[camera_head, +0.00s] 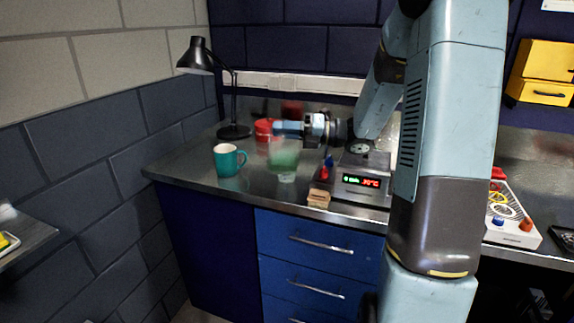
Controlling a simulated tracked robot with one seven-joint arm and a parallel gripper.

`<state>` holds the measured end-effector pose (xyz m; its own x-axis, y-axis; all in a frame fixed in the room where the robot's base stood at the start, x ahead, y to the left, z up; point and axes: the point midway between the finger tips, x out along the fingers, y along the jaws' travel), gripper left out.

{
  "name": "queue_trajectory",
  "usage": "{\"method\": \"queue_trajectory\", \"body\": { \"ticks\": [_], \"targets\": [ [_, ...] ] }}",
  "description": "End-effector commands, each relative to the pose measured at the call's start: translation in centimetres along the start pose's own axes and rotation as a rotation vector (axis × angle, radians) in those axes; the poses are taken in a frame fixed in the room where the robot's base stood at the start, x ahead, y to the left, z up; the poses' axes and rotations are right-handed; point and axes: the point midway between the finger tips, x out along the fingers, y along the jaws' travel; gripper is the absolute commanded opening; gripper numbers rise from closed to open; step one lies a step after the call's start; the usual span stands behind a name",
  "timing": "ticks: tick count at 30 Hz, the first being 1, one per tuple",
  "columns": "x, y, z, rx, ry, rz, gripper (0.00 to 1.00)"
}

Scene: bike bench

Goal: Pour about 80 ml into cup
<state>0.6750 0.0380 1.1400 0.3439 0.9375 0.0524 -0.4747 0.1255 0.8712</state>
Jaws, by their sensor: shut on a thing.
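A teal mug (227,161) with a white inside stands upright on the left part of the steel bench. My gripper (284,129) reaches in from the right above the bench, right of the mug and higher. It is shut on a see-through vessel with green contents (284,156), which hangs just below the fingers. The vessel's outline is faint, so I cannot tell its exact shape or tilt. A small pale, clear patch (287,177) shows below it; I cannot tell whether it is part of the vessel, a separate cup or a reflection. No stream of liquid is visible.
A black desk lamp (234,131) and a red container (264,129) stand behind. A device with a lit display (361,181) and a small wooden block (318,198) are to the right. A white panel with knobs (512,228) lies far right. Bench (188,168) is bare left of the mug.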

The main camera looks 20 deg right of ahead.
Motion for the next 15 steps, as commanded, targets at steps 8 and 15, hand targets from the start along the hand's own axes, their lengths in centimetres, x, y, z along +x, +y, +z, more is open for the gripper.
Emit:
{"method": "queue_trajectory", "body": {
  "ticks": [8, 15],
  "targets": [
    [-0.11, -0.15, 0.33, 0.048, -0.004, 0.000, 0.00],
    [-0.22, -0.29, 0.60, 0.095, -0.007, 0.000, 0.00]
  ]
}}
